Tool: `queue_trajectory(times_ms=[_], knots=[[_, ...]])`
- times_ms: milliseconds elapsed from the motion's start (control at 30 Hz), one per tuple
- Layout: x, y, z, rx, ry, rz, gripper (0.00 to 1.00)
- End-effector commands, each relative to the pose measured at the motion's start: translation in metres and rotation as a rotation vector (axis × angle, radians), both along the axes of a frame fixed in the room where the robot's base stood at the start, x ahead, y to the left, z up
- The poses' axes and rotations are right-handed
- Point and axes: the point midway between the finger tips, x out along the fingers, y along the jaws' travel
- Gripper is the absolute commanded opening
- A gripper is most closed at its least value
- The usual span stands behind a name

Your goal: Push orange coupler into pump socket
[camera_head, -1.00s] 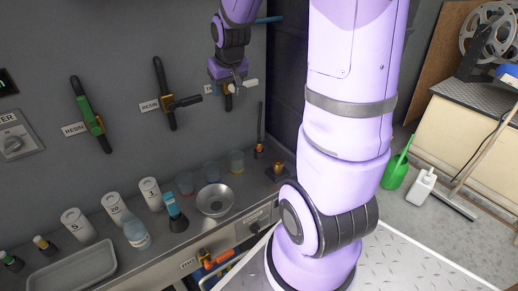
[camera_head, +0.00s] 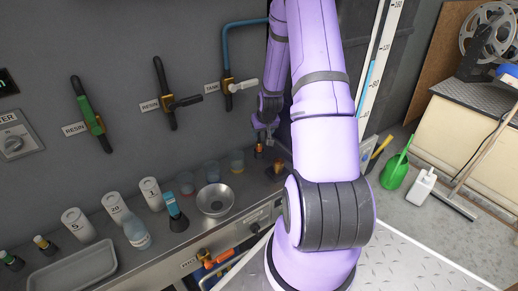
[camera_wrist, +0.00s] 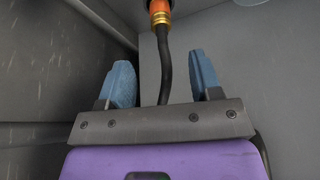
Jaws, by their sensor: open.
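The orange coupler (camera_wrist: 159,7) has a brass collar and a black hose (camera_wrist: 165,65). In the wrist view it is at the top edge, ahead of my gripper (camera_wrist: 160,82), and its far end is cut off. The hose runs between the two blue fingers, which are open and apart from it. In the head view my gripper (camera_head: 268,137) is low by the wall, just above the coupler (camera_head: 258,151) at the back of the counter. A small brass-and-orange fitting (camera_head: 278,167) stands to its right; I cannot tell whether it is the pump socket.
Wall valves (camera_head: 228,86) are above and left. A metal bowl (camera_head: 215,200), several cups, a blue-capped bottle (camera_head: 176,212) and a grey tray (camera_head: 72,277) are on the counter (camera_head: 165,250). My arm covers the counter's right end.

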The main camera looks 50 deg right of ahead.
Motion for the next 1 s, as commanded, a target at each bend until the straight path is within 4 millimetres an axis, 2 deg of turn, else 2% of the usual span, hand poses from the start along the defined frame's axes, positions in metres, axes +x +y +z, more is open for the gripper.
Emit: queue_trajectory(times_ms=[233, 533, 800, 1000], knots=[[0.011, -0.005, -0.031, 0.001, 0.001, 0.001, 0.58], [0.018, -0.008, -0.048, 0.0, 0.001, 0.001, 0.58], [0.03, -0.014, -0.079, 0.001, 0.002, 0.002, 0.58], [0.035, -0.017, -0.089, -0.001, 0.0, 0.002, 0.58]])
